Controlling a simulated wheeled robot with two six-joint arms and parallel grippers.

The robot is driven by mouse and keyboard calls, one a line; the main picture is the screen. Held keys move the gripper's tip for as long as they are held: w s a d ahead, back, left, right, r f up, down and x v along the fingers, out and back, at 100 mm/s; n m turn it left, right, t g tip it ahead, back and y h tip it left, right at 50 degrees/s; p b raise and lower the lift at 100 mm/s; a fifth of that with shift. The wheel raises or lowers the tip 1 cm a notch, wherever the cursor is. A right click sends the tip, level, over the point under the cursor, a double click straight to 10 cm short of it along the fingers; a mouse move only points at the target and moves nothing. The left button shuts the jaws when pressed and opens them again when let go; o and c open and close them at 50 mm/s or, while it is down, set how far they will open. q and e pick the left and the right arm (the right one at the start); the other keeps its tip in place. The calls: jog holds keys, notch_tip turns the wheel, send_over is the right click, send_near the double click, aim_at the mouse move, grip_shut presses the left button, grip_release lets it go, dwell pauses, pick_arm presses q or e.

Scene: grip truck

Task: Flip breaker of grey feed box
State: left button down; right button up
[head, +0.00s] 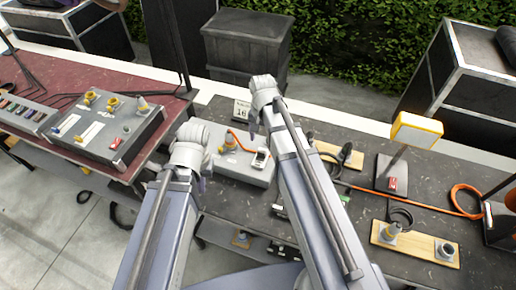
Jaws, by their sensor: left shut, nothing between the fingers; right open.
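A light grey box (226,168) lies on the dark table in the middle, with a yellow-grey connector, an orange cable and a small white-and-dark switch unit (261,158) on its top. A larger grey box (105,142) with yellow connectors and a small red switch (116,143) stands on the dark red table at left. I cannot tell for certain which is the feed box. My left gripper (205,178) is shut and empty, beside the middle box's left edge, largely hidden by its wrist. My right gripper (254,124) is open, above the middle box's back edge, partly hidden by its arm.
A yellow lamp (417,130) stands on the dark table at right, near a wooden board (412,241) with connectors and a coiled orange cable (466,197). A number card (242,109) stands behind the middle box. A dark pole rises between the tables. My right forearm crosses the dark table.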

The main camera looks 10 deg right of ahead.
aim_at(261, 152)
jog(key=shift+f+b, duration=3.9)
jog(key=shift+f, duration=0.05)
jog(key=shift+c, duration=0.2)
grip_shut()
jog(key=shift+w, duration=0.1)
